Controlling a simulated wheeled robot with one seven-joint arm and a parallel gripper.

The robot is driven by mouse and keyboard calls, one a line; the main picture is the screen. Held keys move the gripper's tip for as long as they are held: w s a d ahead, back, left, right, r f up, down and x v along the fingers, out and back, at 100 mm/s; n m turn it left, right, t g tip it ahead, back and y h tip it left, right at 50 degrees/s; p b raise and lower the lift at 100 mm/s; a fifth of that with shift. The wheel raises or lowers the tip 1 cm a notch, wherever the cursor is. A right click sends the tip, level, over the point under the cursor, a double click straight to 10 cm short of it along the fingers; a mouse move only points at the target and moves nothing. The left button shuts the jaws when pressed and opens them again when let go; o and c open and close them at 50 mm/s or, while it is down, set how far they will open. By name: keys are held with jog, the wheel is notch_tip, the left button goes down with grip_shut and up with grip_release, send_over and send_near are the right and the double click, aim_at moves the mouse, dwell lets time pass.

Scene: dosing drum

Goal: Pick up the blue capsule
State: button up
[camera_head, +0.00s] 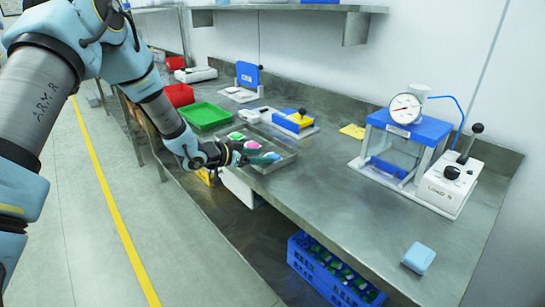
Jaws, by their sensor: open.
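A small blue item that looks like the blue capsule (272,156) lies in a shallow grey metal tray (288,150) on the bench. It is partly hidden by the gripper end. A pink piece (252,144) and a green piece (236,135) lie in a row behind it in the same tray. My gripper (256,155) reaches in from the left, low over the tray, right beside the blue capsule. It is open. The fingers are too small to tell whether they touch the capsule or stand around it.
A green tray (205,115) and a red bin (180,95) stand farther back. A yellow-and-blue device (294,121) stands just behind the metal tray. A gauge press (405,130), a white control box (450,187) and a light-blue block (419,257) are to the right. The bench middle is clear.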

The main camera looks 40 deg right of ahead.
jog(key=shift+p+x, duration=0.85)
jog(key=shift+x, duration=1.3)
jog(key=shift+w+f, duration=0.15)
jog(key=c, duration=1)
